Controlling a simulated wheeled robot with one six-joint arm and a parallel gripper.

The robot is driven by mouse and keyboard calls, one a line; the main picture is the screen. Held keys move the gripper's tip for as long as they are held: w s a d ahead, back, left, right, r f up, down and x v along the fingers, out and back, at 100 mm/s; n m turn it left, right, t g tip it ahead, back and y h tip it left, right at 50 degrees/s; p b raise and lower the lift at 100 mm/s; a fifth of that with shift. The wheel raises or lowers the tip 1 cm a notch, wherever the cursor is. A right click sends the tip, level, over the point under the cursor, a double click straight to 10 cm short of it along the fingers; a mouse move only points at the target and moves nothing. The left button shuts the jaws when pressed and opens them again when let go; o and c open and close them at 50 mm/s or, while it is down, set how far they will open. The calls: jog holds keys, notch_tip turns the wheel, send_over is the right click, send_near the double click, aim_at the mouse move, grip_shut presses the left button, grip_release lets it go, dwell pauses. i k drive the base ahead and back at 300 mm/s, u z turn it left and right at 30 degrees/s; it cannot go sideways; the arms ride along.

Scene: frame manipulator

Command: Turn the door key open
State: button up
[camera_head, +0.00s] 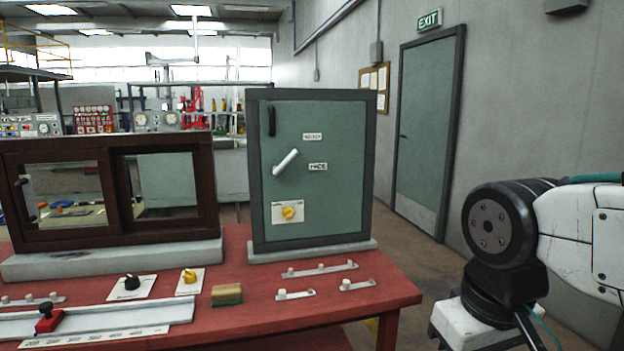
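A small cabinet with a green door (330,215) and dark grey frame stands on the red table. On the lower left of the door, a yellow key or knob (289,213) sits on a white plate. Above it is a white lever handle (286,161), tilted up to the right, and a black pull handle (271,121) near the top left. The door looks closed. My arm shows at the right, apart from the cabinet. The gripper's fingers are not in view.
The red table (385,290) carries a brown sliding-window frame (112,238), a black knob (131,282), another yellow knob (189,275), a sponge-like block (226,294), a red slider (48,318) and small metal latches (320,268). Floor shows to the cabinet's right.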

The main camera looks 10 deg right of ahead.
aim_at(287, 213)
jog(key=u, duration=1.15)
jog(key=i, duration=0.35)
jog(key=z, duration=1.15)
